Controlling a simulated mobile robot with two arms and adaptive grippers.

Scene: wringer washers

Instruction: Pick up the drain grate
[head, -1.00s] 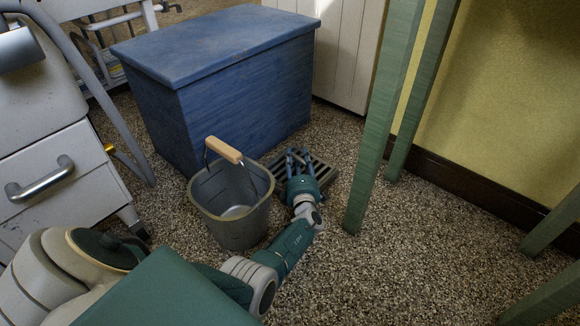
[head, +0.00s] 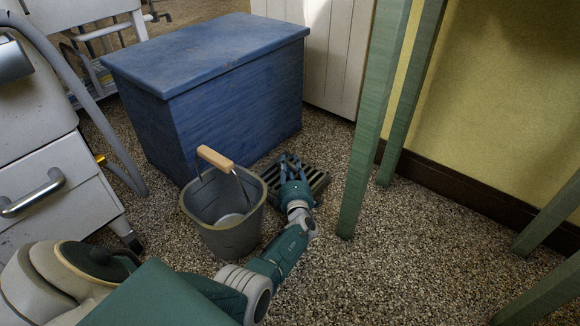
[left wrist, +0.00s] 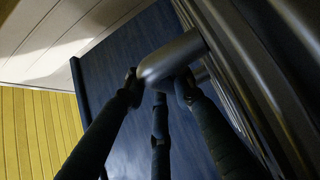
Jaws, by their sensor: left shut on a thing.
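The drain grate (head: 318,182) is a dark, slatted metal square on or just above the speckled floor, between the bucket and the green table leg. My left gripper (head: 289,160) is over it, and its fingers and palm hide part of the grate. In the left wrist view, the gripper (left wrist: 160,80) has its dark fingers closed around a round-ended metal bar of the grate (left wrist: 172,58), with more slats at the right. I cannot tell whether the grate is clear of the floor. My right gripper is not in view.
A grey bucket (head: 227,233) with a wooden handle grip stands close to the left of my forearm. A blue chest (head: 235,115) is behind the grate. A green table leg (head: 372,130) rises just to the right. Speckled floor is open at the lower right.

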